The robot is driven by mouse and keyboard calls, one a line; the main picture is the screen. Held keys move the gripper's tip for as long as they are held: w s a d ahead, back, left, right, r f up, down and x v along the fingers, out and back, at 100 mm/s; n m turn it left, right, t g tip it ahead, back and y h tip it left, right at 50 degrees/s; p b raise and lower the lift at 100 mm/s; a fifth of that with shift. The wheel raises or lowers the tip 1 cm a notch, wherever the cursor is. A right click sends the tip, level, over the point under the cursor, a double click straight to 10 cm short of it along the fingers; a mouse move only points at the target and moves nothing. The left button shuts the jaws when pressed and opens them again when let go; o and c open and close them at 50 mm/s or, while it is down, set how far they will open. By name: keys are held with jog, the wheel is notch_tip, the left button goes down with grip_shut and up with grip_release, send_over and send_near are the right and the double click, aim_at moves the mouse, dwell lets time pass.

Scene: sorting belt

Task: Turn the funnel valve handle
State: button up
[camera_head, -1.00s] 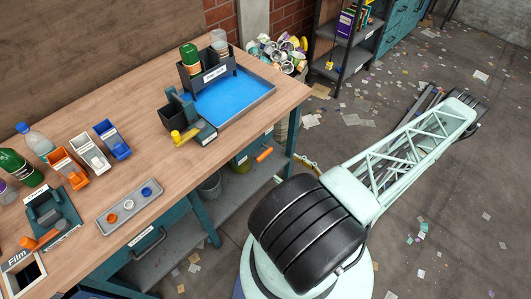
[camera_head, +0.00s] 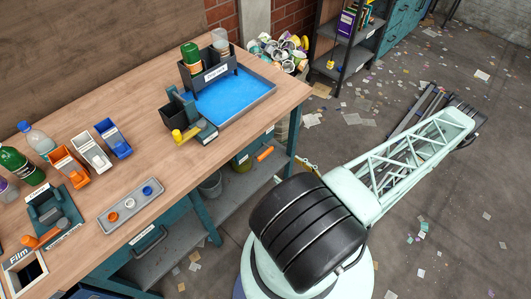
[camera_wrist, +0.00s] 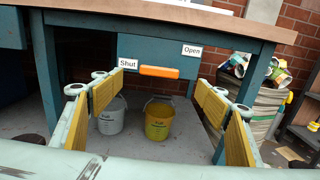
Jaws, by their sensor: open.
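The funnel valve handle (camera_wrist: 158,72) is an orange bar lying level on the teal panel under the bench top. A "Shut" label (camera_wrist: 128,64) is at its left and an "Open" label (camera_wrist: 192,50) at its right. The handle (camera_head: 264,153) also shows at the bench front in the head view. My gripper (camera_wrist: 160,95) is open and empty, its yellow-padded fingers spread wide in the wrist view. The handle appears in the gap between the fingers, farther off and apart from them. In the head view my arm hides most of the gripper.
Below the handle, a white bucket (camera_wrist: 110,117) and a yellow bucket (camera_wrist: 158,120) stand on the grey lower shelf. A teal bench leg (camera_wrist: 245,90) stands to the right. A sack of crushed cans (camera_wrist: 248,82) is beyond it. The bench top edge (camera_wrist: 210,18) overhangs above.

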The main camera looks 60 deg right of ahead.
aim_at(267, 153)
jog(key=shift+b+x, duration=0.35)
jog(key=shift+x, duration=6.25)
jog(key=shift+c, duration=0.7)
jog(key=c, duration=1.1)
